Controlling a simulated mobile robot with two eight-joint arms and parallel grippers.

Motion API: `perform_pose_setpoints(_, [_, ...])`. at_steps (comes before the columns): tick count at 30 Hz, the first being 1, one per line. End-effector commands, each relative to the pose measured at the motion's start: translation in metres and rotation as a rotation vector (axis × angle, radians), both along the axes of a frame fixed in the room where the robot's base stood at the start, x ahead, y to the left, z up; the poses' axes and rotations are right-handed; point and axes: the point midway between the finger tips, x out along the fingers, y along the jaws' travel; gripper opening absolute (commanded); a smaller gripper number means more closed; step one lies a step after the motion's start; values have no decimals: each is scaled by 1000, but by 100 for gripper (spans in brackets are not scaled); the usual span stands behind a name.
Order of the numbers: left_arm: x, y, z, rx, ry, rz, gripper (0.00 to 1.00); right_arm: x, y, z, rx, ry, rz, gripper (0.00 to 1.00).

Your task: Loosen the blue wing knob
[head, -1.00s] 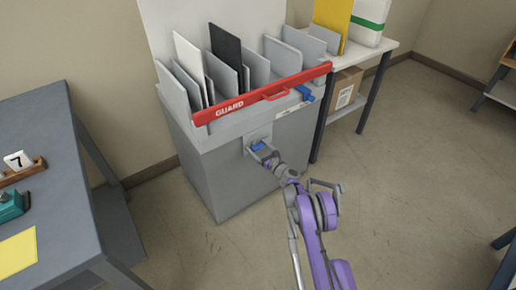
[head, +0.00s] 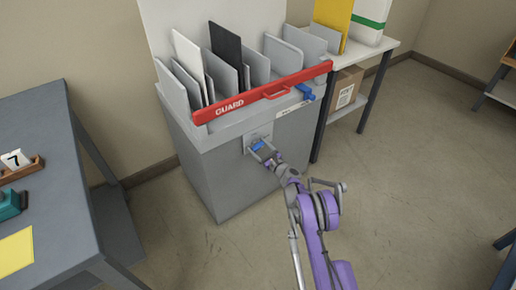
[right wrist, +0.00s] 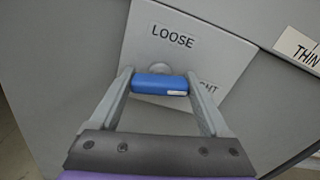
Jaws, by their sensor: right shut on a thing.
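The blue wing knob (head: 258,146) sits on a pale plate (head: 265,131) on the front of the grey laminator cabinet (head: 225,177). My right gripper (head: 263,151) is shut on the knob. In the right wrist view the blue knob (right wrist: 160,84) lies level between the two fingers of my right gripper (right wrist: 160,78). The plate (right wrist: 150,48) behind it reads "LOOSE" above the knob and looks tilted against it. My left gripper is not in view.
A red guard bar (head: 235,104) crosses the cabinet top above the knob, with a blue part (head: 306,92) at its right end. A grey table (head: 75,215) stands at left and a white side table (head: 378,52) at right.

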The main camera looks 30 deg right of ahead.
Motion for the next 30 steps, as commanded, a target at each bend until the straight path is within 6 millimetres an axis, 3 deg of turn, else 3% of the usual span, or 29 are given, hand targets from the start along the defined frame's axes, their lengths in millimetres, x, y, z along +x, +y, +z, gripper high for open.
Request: perform_pose_setpoints(30, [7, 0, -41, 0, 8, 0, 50, 0, 0, -2, -957, -75, 1, 24])
